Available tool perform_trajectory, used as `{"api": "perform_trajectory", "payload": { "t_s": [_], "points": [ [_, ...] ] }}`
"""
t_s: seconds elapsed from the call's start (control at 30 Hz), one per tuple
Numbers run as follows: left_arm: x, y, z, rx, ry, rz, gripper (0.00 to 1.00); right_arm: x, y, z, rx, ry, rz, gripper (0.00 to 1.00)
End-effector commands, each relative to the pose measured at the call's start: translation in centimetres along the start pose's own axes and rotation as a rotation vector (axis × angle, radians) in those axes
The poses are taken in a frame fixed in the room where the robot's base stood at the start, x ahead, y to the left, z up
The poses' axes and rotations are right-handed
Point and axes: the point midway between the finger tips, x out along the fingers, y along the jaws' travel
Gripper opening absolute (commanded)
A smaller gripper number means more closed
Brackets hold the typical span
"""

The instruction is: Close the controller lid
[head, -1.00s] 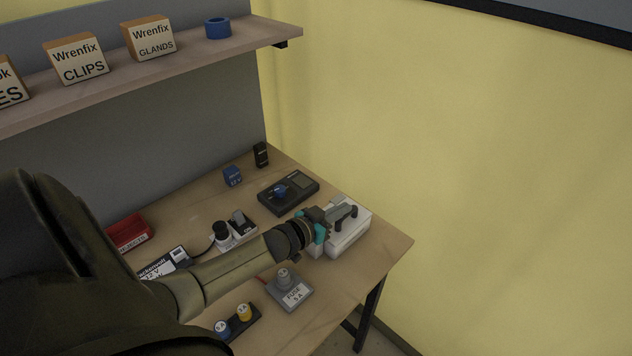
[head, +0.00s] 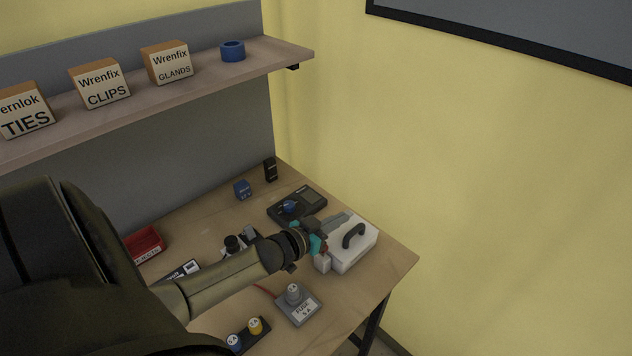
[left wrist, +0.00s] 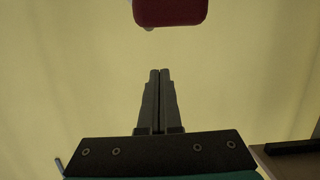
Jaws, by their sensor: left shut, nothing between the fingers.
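The white controller box (head: 355,256) stands near the right end of the bench in the head view. A dark handle (head: 354,236) shows on its white top. I cannot tell from this view whether that top is the lid or how it sits. My left gripper (head: 343,218) reaches in from the left, at the box's back-left side beside the handle. Its fingers are shut and empty; they also show together in the left wrist view (left wrist: 160,72). I cannot tell whether they touch the box. My right gripper is not in view.
A black meter (head: 297,204) lies behind the box. A shelf (head: 200,85) hangs above. A dark red block (left wrist: 170,12) tops the wrist view.

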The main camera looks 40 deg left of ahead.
Motion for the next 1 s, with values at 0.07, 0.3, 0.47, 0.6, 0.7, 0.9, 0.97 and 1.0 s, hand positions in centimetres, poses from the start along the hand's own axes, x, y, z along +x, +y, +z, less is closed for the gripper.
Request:
{"api": "perform_trajectory", "payload": {
  "t_s": [0.07,0.3,0.47,0.6,0.7,0.9,0.97,1.0],
  "points": [
    [-1.3,0.0,0.1,-0.001,-0.003,0.000,0.00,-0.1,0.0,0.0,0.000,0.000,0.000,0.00],
    [-4.5,-0.2,0.1,0.000,-0.002,0.000,0.00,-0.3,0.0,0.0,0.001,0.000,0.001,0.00],
    [-6.0,-0.3,0.1,0.000,-0.001,0.000,0.00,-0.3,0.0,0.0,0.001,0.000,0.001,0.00],
    [-6.6,-0.3,0.0,0.000,0.000,0.001,0.00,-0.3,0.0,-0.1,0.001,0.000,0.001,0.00],
    [-6.8,-0.3,0.0,0.000,0.000,0.000,0.00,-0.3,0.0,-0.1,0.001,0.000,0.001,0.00],
    [-6.8,-0.3,0.0,0.000,0.000,0.000,0.00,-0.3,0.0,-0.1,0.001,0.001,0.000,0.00],
    [-6.8,-0.3,0.1,0.000,0.000,0.000,0.00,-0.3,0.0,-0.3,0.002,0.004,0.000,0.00],
    [-6.8,-0.3,0.1,-0.001,0.000,0.000,0.00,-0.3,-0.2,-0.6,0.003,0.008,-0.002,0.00]
  ]
}}
